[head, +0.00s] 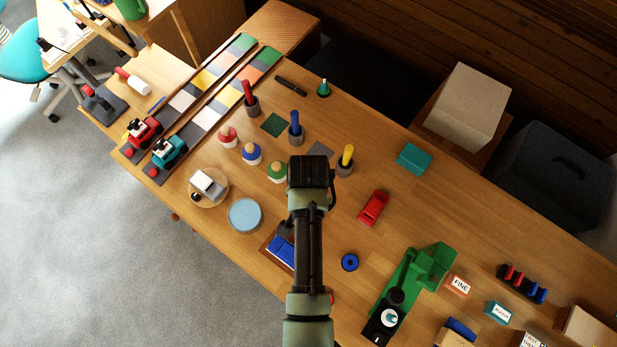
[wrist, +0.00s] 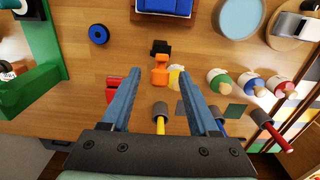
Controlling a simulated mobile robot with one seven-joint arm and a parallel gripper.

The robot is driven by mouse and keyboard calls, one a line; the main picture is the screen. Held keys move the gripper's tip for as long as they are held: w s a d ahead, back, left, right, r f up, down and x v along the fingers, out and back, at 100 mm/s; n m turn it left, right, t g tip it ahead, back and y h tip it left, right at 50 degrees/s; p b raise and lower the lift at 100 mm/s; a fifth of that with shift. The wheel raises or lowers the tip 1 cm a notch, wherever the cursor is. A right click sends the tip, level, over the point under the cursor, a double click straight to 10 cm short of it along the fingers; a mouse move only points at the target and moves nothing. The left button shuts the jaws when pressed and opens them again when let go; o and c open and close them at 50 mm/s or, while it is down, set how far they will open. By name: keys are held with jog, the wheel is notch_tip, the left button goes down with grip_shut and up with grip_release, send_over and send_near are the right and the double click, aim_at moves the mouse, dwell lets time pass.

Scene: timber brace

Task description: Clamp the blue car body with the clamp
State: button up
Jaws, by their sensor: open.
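The blue car body (head: 281,250) lies in a brown tray at the table's front edge, partly behind my arm; it shows at the top of the wrist view (wrist: 165,5). A large green fixture with black parts (head: 432,264) stands to its right; it also shows at the left of the wrist view (wrist: 42,45). A small orange-and-black tool (wrist: 160,72) lies on the table, hidden in the head view. I cannot tell which of the two is the clamp. My gripper (wrist: 160,76) is open and empty, its fingers framing the orange tool from above; contact is not visible.
A blue ring (head: 349,262) and a red car (head: 373,208) lie nearby. Brush pots, including one with a yellow handle (head: 346,160), and several peg figures stand behind and left. A light-blue disc (head: 245,215) lies left of the tray. Bare wood surrounds the ring.

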jog(key=shift+f, duration=0.95)
grip_shut()
dwell(0.8)
